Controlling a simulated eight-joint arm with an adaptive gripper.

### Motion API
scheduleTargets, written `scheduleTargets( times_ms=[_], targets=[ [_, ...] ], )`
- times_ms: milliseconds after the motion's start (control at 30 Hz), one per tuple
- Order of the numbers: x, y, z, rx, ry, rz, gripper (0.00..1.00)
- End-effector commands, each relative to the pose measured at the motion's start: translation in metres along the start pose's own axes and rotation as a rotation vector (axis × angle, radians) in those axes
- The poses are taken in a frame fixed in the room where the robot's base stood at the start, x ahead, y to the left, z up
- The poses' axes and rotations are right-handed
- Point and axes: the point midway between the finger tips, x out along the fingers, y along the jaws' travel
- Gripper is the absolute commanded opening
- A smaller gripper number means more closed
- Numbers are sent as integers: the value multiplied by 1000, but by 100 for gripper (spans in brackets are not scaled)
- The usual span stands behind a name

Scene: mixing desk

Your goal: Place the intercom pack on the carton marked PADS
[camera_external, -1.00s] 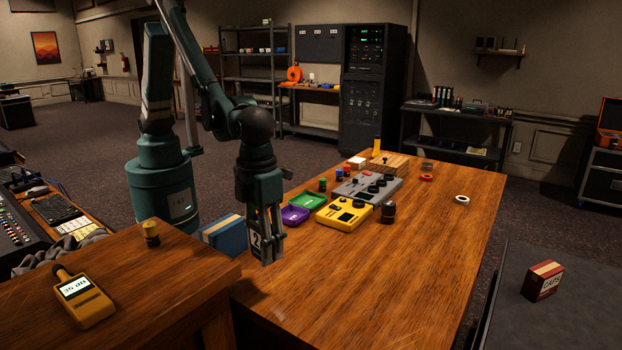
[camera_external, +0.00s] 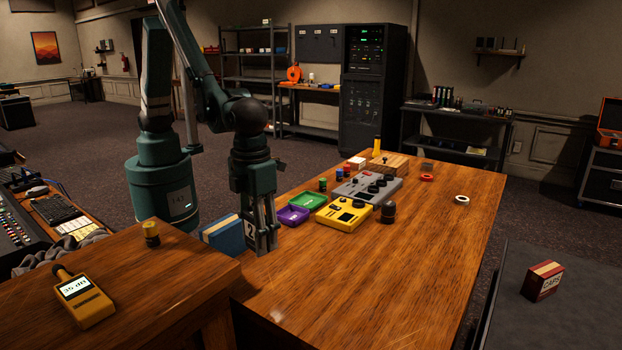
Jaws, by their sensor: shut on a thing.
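My gripper (camera_external: 262,247) points down above the near left part of the wooden desk. It is shut on a small dark pack with a white label reading 2 (camera_external: 250,230), which appears to be the intercom pack; the fingers hide much of it. A blue carton (camera_external: 224,234) with a pale band stands just left of and behind my gripper, partly hidden by the nearer wooden top. No PADS marking is readable on it. A red carton marked CAPS (camera_external: 543,281) lies on the dark surface at the right.
A yellow device (camera_external: 344,214), a purple tray (camera_external: 292,215), a green tray (camera_external: 309,200), a grey console (camera_external: 366,187) and a black cylinder (camera_external: 388,212) stand beyond my gripper. A yellow meter (camera_external: 84,300) lies on the nearer wooden top. The desk's front middle is clear.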

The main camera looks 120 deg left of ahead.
Motion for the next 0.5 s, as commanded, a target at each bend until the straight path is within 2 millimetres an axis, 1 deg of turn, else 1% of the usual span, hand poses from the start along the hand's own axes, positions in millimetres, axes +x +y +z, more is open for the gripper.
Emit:
scheduleTargets(
  times_ms=[33, 267, 500],
  targets=[
    [-9, 8, 0, -6, 0, 0, 24],
    [-37, 52, 0, -53, 0, 0, 24],
    [-67, 106, 0, -108, 0, 0, 24]
  ],
)
